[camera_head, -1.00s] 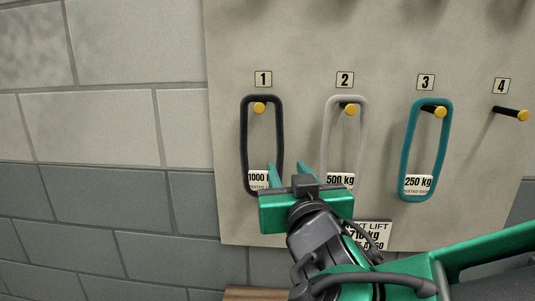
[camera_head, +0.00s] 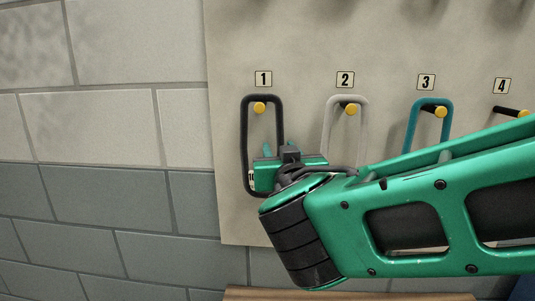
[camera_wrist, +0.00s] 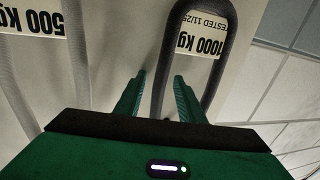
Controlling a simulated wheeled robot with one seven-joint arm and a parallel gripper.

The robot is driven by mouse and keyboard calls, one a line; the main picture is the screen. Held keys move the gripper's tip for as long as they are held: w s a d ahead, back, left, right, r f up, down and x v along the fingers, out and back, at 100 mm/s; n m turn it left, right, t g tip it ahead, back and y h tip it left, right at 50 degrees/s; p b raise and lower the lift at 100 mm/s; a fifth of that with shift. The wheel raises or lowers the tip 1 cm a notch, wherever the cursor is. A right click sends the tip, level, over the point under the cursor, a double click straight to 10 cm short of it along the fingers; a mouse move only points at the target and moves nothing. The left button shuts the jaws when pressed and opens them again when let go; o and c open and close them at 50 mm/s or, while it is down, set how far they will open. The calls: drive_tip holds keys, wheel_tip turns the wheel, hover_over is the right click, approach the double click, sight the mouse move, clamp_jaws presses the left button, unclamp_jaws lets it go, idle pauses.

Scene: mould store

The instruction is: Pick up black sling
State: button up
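The black sling (camera_head: 245,140) is a long narrow loop hanging from the yellow-tipped peg (camera_head: 259,108) under label 1. My gripper (camera_head: 279,148) is at the lower right part of this loop, its fingers apart. In the wrist view the black sling (camera_wrist: 173,40) appears turned over, and one of its strands runs between the two open fingers (camera_wrist: 160,76). The other strand lies outside the right finger. My gripper hides part of the loop's lower right in the head view.
A pale sling (camera_head: 328,125) hangs at peg 2, close to my gripper's right. A teal sling (camera_head: 412,128) hangs at peg 3; peg 4 (camera_head: 512,110) is bare. The board carries a 1000 kg label (camera_wrist: 203,43) and a 500 kg label (camera_wrist: 33,17). A wooden edge (camera_head: 240,294) is below.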

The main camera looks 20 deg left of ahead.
clamp_jaws()
